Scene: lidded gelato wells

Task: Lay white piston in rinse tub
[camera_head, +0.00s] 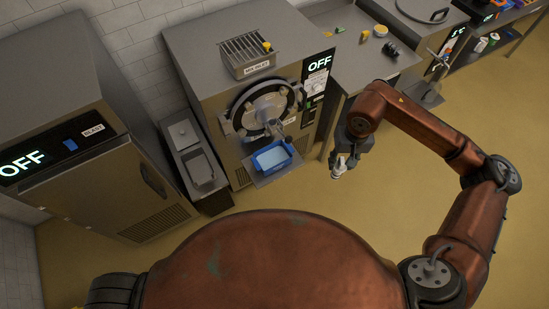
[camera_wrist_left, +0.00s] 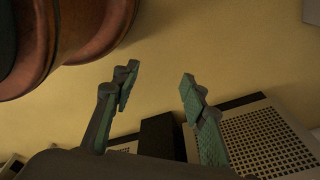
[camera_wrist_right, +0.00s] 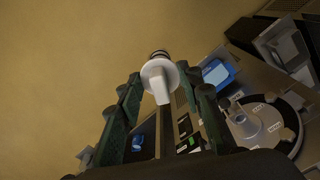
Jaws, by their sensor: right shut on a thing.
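The white piston (camera_wrist_right: 157,76), with a round flange and dark rings at its tip, is between the fingers of my right gripper (camera_wrist_right: 161,88), which is shut on it. In the head view, the right gripper (camera_head: 343,163) holds the piston (camera_head: 339,171) in the air, to the right of the blue tub. The blue tub (camera_head: 258,167), with a light blue inside, sits on a shelf below the machine's round front. The blue tub also shows in the right wrist view (camera_wrist_right: 228,80). My left gripper (camera_wrist_left: 158,84) is open and empty, outside the head view.
The machine (camera_head: 205,60) has a round door (camera_head: 250,113) and spout just above the tub. A narrow unit with grey wells (camera_head: 200,168) stands left of it, then a blast cabinet (camera_head: 60,110). A steel counter (camera_head: 365,65) with small items is at the right. Open floor lies below.

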